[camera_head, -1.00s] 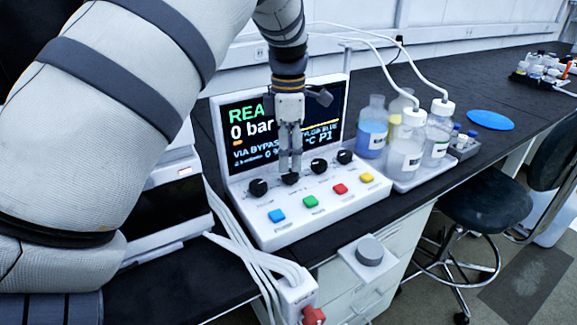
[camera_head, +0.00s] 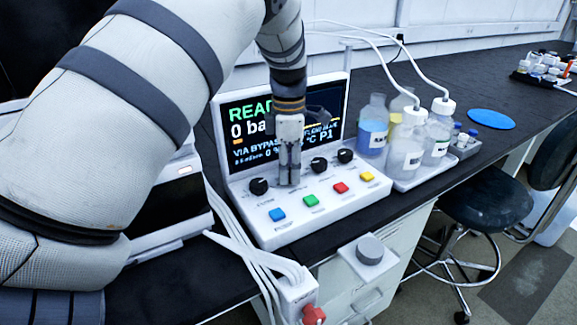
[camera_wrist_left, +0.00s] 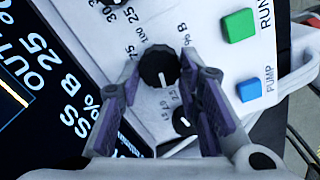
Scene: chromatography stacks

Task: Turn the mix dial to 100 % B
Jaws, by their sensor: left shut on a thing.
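The mix dial (camera_wrist_left: 159,68), a black knob with a white pointer line and a scale marked % B, sits between the fingers in the left wrist view. Its pointer line faces the lower part of that picture. My left gripper (camera_head: 289,181) comes down from above onto the white control panel (camera_head: 310,223) and is shut on this dial. The gripper also shows in the left wrist view (camera_wrist_left: 162,77), with purple pads on both sides of the knob. In the head view the gripper hides the dial. My right gripper is not in view.
Other black knobs flank the gripper, one to its left (camera_head: 258,187) and one to its right (camera_head: 319,166). A blue button (camera_head: 277,215) and a green button (camera_head: 311,200) lie in front. The screen (camera_head: 240,125) stands behind. Bottles (camera_head: 405,155) stand in a tray at right.

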